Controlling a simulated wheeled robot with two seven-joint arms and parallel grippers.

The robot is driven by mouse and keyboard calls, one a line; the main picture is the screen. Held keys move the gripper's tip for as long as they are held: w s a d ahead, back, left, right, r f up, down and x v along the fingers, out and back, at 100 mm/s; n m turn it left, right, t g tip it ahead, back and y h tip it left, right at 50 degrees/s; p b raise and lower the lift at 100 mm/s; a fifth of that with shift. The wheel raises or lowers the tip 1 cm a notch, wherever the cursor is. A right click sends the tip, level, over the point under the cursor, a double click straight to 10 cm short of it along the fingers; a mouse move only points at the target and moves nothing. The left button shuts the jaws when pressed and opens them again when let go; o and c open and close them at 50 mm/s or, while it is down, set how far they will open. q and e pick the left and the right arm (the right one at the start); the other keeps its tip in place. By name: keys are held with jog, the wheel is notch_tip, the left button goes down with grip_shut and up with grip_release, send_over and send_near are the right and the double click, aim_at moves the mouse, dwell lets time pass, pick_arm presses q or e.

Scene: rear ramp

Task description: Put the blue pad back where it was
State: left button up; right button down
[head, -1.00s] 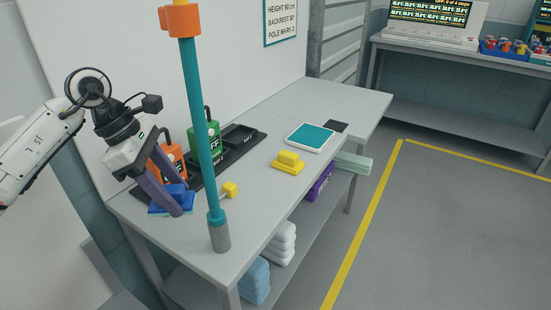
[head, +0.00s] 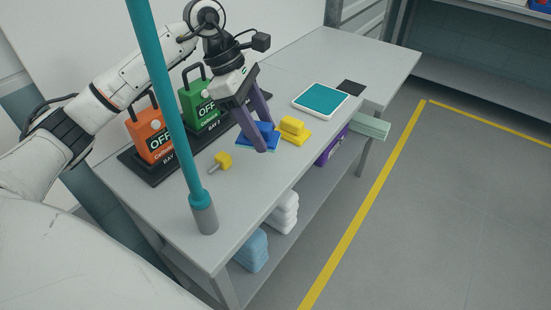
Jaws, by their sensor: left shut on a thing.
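The blue pad (head: 243,141) has a flat base and a raised darker blue grip block. It is at the middle of the grey table, just left of the yellow pad (head: 293,131). My left gripper (head: 256,140) reaches down from the back with its purple fingers shut on the blue pad's grip block. The fingers hide part of the pad, and I cannot tell whether its base touches the table top. My right gripper is not in view.
A teal pole (head: 166,100) stands at the table's front left. Behind it are an orange OFF box (head: 152,135) and a green OFF box (head: 199,103) on a black tray. A yellow knob piece (head: 220,161), a teal-topped white tray (head: 321,100) and a black square (head: 351,87) lie on the table.

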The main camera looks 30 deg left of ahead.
aim_at(241, 133)
pick_arm(q)
jog(key=f, duration=0.3)
jog(key=shift+s+a+f, duration=0.1)
jog(key=shift+a, duration=0.1)
jog(key=shift+d+f, duration=0.15)
jog(key=shift+f, duration=0.45)
jog(key=shift+f+p, duration=0.35)
jog(key=shift+f, duration=1.35)
jog(key=shift+f, duration=0.15)
jog(key=o, duration=1)
jog(key=b+v, duration=0.1)
jog(key=v, duration=1.1)
